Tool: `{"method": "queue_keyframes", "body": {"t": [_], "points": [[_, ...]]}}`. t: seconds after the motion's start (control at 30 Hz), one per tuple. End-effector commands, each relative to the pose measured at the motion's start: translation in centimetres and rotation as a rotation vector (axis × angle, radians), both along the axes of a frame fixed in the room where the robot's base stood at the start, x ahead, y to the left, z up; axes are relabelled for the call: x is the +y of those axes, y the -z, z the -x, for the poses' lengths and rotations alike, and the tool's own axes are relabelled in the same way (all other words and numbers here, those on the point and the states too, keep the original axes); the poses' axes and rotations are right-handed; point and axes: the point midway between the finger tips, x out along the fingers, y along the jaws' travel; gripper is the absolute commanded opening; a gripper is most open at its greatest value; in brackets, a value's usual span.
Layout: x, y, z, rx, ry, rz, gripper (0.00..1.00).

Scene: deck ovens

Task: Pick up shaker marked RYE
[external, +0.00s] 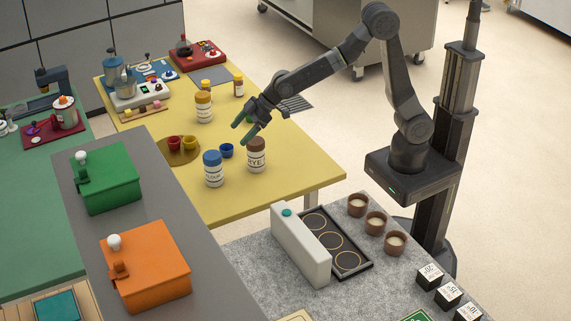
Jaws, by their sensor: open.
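The shaker marked RYE (256,157) stands upright on the yellow table (310,166). It is white with a brown cap and a dark label band. My gripper (243,133) is open and empty, with dark green fingers pointing down and to the left. In the picture its fingertips are just above and left of the RYE shaker's cap. I cannot tell the exact gap, but nothing is between the fingers.
A blue-capped shaker (213,170) and a blue cup (226,150) stand left of the RYE shaker. A round board (168,157) holds red and yellow cups. An orange-capped shaker (204,107) stands farther back. The table's right side is clear.

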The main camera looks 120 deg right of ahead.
Motion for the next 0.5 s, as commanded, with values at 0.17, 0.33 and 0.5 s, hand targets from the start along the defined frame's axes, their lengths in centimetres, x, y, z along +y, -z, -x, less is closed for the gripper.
{"method": "queue_keyframes", "body": {"t": [0.17,0.33,0.5], "points": [[-0.7,-1.3,6.0,0.231,-0.029,-0.034,0.85],[-1.0,-1.7,9.4,0.361,-0.033,-0.05,0.85],[-1.1,-0.8,10.0,0.397,-0.033,-0.056,0.85]]}}
